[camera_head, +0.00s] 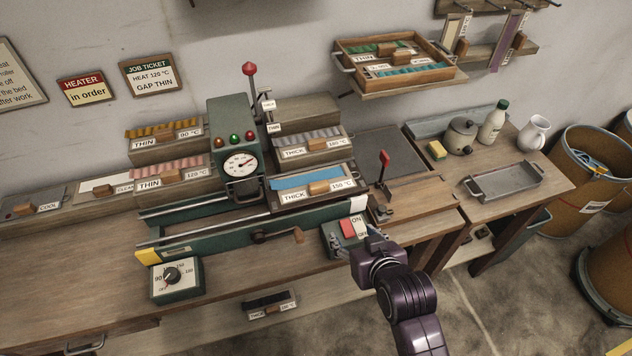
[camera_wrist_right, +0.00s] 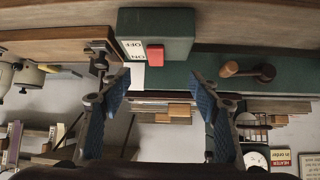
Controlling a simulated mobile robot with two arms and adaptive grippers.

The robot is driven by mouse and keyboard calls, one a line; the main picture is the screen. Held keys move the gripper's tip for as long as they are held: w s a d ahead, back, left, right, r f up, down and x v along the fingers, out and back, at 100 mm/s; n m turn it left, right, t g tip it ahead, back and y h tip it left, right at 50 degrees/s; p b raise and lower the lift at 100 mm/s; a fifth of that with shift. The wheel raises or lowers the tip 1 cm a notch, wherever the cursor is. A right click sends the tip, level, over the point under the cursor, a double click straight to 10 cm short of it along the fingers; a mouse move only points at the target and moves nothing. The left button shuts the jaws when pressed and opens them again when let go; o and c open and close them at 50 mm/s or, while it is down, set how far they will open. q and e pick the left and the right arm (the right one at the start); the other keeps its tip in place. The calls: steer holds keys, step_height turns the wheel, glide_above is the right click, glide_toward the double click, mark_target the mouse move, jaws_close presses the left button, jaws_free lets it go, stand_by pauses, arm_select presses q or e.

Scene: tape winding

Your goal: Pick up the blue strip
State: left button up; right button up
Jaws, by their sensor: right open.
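A flat light-blue strip (camera_head: 305,179) lies on top of the tray labelled THICK 150 °C (camera_head: 343,187), at the right of the green machine (camera_head: 228,135). My right gripper (camera_head: 370,234) is in front of the bench beside the ON/OFF switch box (camera_head: 338,238), to the lower right of the strip and apart from it. In the right wrist view its two blue-padded fingers (camera_wrist_right: 160,103) are spread with nothing between them. The blue strip cannot be made out in that view. My left gripper is not in view.
Other strip trays, such as the THICK one (camera_head: 312,146), stand behind. A dial box (camera_head: 177,278) sits at the front left. A barrel (camera_head: 582,178) at right holds blue scraps.

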mark_target(319, 183)
steer(key=w+a+r+t, duration=0.1)
steer(key=w+a, duration=0.1)
steer(key=w+a+r+t+y, duration=0.1)
steer(key=w+a+r, duration=0.1)
steer(key=w, duration=0.1)
steer(key=w+a+r+t, duration=0.1)
steer(key=w+a+r, duration=0.1)
steer(key=w+a, duration=0.1)
steer(key=shift+w+r+n+y, duration=0.1)
steer(key=shift+r+n+y, duration=0.2)
steer(key=shift+n, duration=0.1)
steer(key=shift+p+x, duration=1.05)
steer(key=shift+x, duration=1.15)
steer(key=shift+w+f, duration=0.4)
steer(key=shift+w, duration=0.2)
steer(key=c, duration=1.3)
steer(key=shift+c, duration=0.2)
steer(key=shift+r, duration=0.1)
